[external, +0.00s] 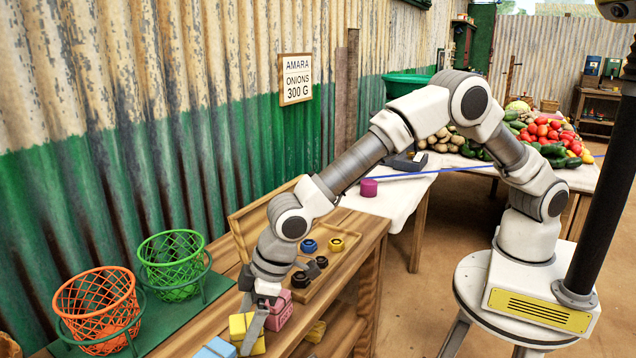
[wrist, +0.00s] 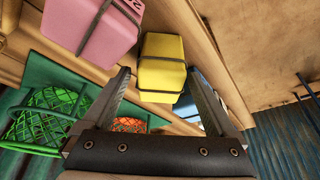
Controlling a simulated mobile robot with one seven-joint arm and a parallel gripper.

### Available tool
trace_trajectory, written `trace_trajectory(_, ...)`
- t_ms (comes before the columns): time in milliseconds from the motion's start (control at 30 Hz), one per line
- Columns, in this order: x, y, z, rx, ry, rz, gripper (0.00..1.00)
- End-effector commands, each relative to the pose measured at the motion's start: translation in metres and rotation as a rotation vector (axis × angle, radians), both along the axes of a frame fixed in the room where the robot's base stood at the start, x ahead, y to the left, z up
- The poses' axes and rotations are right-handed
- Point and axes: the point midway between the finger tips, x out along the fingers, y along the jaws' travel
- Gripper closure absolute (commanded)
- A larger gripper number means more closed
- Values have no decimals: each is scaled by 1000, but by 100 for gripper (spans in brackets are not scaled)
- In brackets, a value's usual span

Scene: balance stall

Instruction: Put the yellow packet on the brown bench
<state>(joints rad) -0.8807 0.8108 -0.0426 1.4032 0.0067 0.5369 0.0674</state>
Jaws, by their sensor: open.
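The yellow packet (external: 240,325) has a dark band and stands at the front of the brown wooden bench (external: 362,228). It also shows in the wrist view (wrist: 162,65), in the gap between my fingertips. My gripper (external: 258,322) points down over the packet, and one grey finger covers part of it. In the wrist view my gripper (wrist: 160,72) is open, with a finger on either side of the packet. I cannot tell whether the fingers touch it.
A pink packet (external: 278,311) stands close beside the yellow one, and a blue packet (external: 215,348) is at the front. Orange (external: 98,305) and green (external: 172,265) wire baskets stand left. A wooden tray (external: 335,270) holds several round weights.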

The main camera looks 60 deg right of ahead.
Motion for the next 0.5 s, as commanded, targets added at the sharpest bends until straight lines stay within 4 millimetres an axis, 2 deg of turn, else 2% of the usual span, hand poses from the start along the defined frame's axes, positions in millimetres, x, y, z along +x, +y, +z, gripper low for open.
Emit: trace_trajectory(500, -25, -25, 91, 2, -2, 0, 8)
